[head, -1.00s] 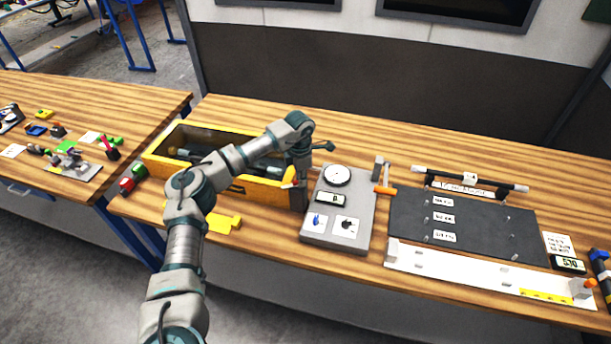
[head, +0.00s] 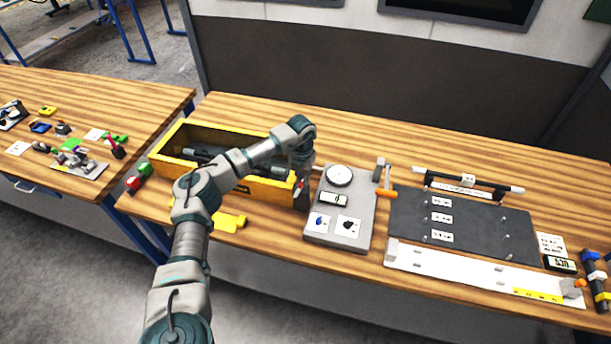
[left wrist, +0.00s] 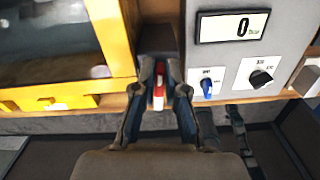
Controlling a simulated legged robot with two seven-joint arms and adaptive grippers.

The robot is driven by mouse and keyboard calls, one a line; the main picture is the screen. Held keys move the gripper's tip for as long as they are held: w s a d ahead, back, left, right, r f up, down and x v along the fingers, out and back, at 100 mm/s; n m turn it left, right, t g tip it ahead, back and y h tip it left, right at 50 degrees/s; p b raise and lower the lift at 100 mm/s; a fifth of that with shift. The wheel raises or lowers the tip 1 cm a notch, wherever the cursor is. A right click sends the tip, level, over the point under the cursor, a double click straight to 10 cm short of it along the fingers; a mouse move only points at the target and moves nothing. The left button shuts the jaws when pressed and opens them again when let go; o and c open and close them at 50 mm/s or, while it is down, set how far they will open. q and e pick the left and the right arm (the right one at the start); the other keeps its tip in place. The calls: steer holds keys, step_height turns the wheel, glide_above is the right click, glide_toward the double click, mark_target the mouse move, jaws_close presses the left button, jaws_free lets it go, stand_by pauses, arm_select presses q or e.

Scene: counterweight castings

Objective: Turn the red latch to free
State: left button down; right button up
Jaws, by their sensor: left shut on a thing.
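The red latch (left wrist: 159,93) shows as a narrow red and white strip between the fingers of my left gripper (left wrist: 160,76) in the left wrist view. The fingers are shut on it, and they hide its sides. In the head view my left gripper (head: 301,178) points down between the yellow bin and the grey scale unit. A small red bit of the latch (head: 299,187) shows beside it there. Most of the latch and its mount are hidden, so its exact angle is hard to tell. My right gripper is not in view.
The yellow bin (head: 262,188) holds dark parts, close left of the gripper. The grey scale unit (head: 346,238) with a round plate stands close right. A dark rack plate (head: 470,232) and white rail (head: 456,273) lie further right. Bench space behind is clear.

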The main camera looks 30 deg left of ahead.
mark_target(302, 181)
arm_select(q)
steer(key=shift+s+f+n, duration=0.5)
steer(key=shift+n, duration=0.1)
steer(key=c, duration=1.2)
jaws_free()
steer(key=shift+s+d+r, duration=0.1)
steer(key=shift+s+r, duration=0.25)
steer(key=shift+w, duration=0.35)
step_height(302, 181, up, 12)
steer(key=shift+f+p, duration=0.1)
steer(key=shift+p, duration=0.2)
